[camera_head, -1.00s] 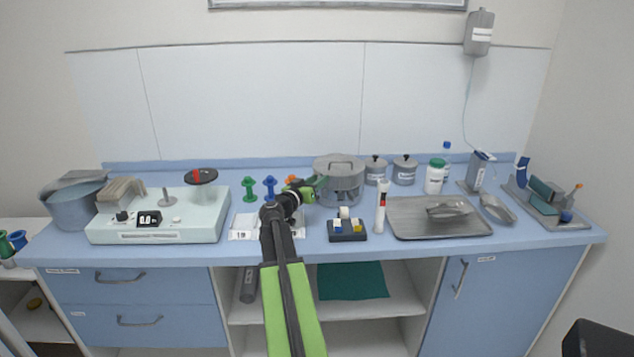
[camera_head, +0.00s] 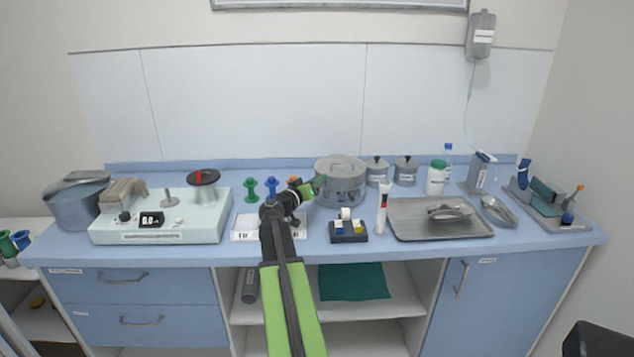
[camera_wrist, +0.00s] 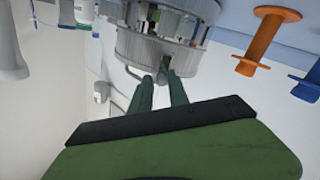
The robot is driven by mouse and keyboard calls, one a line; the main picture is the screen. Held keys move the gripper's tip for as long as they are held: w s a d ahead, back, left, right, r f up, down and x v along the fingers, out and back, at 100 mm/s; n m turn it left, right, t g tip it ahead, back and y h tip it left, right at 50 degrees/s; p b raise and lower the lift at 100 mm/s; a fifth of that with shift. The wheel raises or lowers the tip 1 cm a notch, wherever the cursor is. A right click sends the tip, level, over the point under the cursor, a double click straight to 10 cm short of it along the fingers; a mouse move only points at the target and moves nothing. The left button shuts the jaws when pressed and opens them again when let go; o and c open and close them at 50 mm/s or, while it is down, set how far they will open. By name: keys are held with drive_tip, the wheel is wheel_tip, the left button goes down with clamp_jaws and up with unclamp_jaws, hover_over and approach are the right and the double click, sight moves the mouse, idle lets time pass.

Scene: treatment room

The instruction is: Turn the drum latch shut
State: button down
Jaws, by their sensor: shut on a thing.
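The drum (camera_head: 345,186) is a round grey metal vessel with a flat lid, standing on the blue counter just right of centre. My gripper (camera_head: 318,183) reaches its left front side. In the wrist view the drum (camera_wrist: 135,45) shows as a ribbed band with openings above it. The dark green fingers (camera_wrist: 158,80) are close together, shut on the latch (camera_wrist: 166,68), a small grey tab on the drum's side. The fingertips hide part of the tab.
Orange (camera_wrist: 262,40) and blue (camera_head: 271,187) spools stand left of the drum. A small block rack (camera_head: 348,232) and a white-and-red tube (camera_head: 382,208) stand in front of it. Two lidded pots (camera_head: 377,170) are to its right. A metal tray (camera_head: 410,230) lies farther right.

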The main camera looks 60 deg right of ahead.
drive_tip(key=c, duration=1.4)
unclamp_jaws()
drive_tip(key=shift+d+f, duration=0.1)
drive_tip(key=shift+o, duration=0.2)
drive_tip(key=a, duration=1.7)
drive_tip(key=shift+w+a+r, duration=0.2)
drive_tip(key=shift+a, duration=0.05)
